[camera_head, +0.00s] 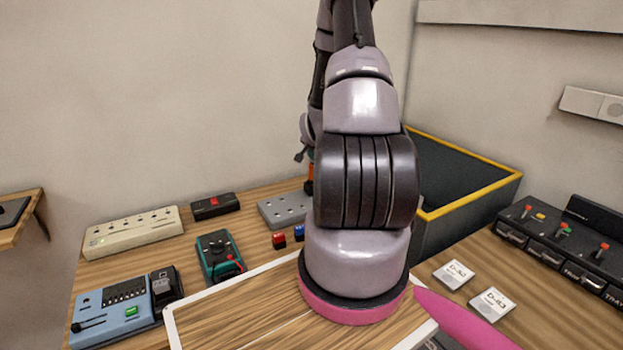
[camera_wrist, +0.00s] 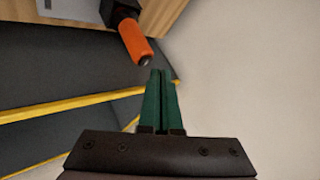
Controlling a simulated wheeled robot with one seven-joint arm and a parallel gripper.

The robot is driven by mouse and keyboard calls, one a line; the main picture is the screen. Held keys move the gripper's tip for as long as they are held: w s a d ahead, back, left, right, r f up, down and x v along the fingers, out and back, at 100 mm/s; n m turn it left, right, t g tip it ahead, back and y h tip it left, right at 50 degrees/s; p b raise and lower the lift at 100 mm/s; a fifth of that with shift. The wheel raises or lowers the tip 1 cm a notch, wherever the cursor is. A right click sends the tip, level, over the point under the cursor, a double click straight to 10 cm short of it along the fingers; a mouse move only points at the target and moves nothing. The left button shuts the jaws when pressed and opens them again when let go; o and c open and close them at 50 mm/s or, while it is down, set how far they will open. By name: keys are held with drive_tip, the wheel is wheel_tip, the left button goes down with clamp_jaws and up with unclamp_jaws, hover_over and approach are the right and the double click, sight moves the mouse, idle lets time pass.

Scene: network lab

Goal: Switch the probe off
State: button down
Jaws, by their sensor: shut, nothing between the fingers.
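An orange cylinder with a small dark tip, which looks like the probe (camera_wrist: 136,40), shows at the top of the wrist view. Its upper end meets a dark and grey body at the wooden table's edge. My gripper (camera_wrist: 160,72) has green fingers pressed together and empty. In the picture the fingertips lie just below and right of the dark tip; I cannot tell whether they touch. In the head view a bit of orange (camera_head: 309,178) shows behind my arm, mostly hidden. My fingers are not clear there. I cannot make out the switch state.
A dark bin (camera_head: 455,175) with a yellow rim stands behind right. On the table are a white power strip (camera_head: 133,233), a teal meter (camera_head: 219,256), a blue device (camera_head: 112,311), a grey socket block (camera_head: 284,209) and labelled cards (camera_head: 454,274). A black tray unit (camera_head: 560,245) is at right.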

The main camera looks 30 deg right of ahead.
drive_tip(key=shift+r, duration=3)
drive_tip(key=s+a+r+n+y, duration=0.2)
drive_tip(key=s+a+r+n, duration=0.15)
drive_tip(key=a+r, duration=0.65)
drive_tip(key=s+a+r+n+y, duration=0.15)
drive_tip(key=s+a+r, duration=0.25)
drive_tip(key=a+r, duration=0.6)
drive_tip(key=s+a+r+n+y, duration=0.1)
drive_tip(key=s+a+r+n, duration=0.1)
drive_tip(key=s, duration=0.5)
drive_tip(key=s+a+r+n+y, duration=0.1)
drive_tip(key=s+a+r, duration=0.4)
drive_tip(key=s, duration=0.2)
drive_tip(key=s+a+r+n+g+y, duration=0.1)
drive_tip(key=s+a+r+n, duration=0.1)
drive_tip(key=s, duration=0.6)
drive_tip(key=shift+a+r+n, duration=0.3)
drive_tip(key=shift+a+r, duration=0.6)
drive_tip(key=shift+a, duration=0.05)
drive_tip(key=shift+s, duration=0.1)
